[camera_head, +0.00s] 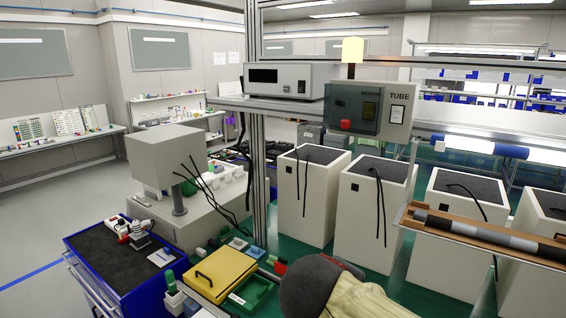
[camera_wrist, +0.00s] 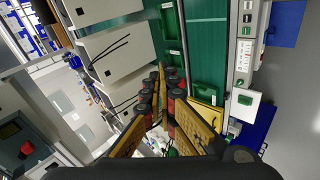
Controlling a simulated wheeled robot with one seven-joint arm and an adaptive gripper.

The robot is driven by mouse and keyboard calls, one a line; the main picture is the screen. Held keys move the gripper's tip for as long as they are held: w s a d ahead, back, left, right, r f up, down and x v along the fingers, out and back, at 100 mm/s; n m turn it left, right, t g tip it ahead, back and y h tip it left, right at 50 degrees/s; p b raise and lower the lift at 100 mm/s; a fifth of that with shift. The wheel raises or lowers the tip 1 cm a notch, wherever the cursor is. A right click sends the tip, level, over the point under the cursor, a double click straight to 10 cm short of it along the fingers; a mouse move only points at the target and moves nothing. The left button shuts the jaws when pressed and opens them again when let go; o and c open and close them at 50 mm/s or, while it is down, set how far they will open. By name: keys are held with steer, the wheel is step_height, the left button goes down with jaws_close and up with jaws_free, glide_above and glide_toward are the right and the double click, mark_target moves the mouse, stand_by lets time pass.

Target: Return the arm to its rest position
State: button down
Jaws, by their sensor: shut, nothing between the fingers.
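My gripper (camera_wrist: 168,76) shows in the wrist view. Its yellow fingers with dark and red joints run together toward the middle of the picture. It is shut and nothing is between the fingers. In the head view, a dark rounded part and a cream part of my arm (camera_head: 345,295) show at the bottom centre, in front of the green worktop. My fingers cannot be made out in that view. A yellow lidded box (camera_head: 219,274) with a black handle lies left of my arm in the head view; it also shows in the wrist view (camera_wrist: 206,116).
A blue cart (camera_head: 85,271) stands at the left with small items on top. Several white cabinets (camera_head: 311,200) stand behind the green bench. A metal post (camera_head: 259,160) rises near the centre. A shelf with a grey-banded roll (camera_head: 490,236) juts in at the right. Grey floor lies open at far left.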

steer(key=s+d+f+m+g+y+b, duration=0.1)
steer(key=s+f+m+b, duration=0.4)
steer(key=f, duration=0.6)
steer(key=s+d+f+m+g+y+b, duration=0.1)
steer(key=s+d+f+m+y+b, duration=0.2)
steer(key=s+f, duration=0.7)
steer(key=d+f+m+b, duration=0.1)
steer(key=d+b, duration=0.1)
steer(key=b, duration=0.1)
steer(key=shift+s+d+f+m+g, duration=0.2)
steer(key=shift+d+f+m+g, duration=0.1)
steer(key=shift+m+g, duration=0.1)
steer(key=shift+r, duration=0.1)
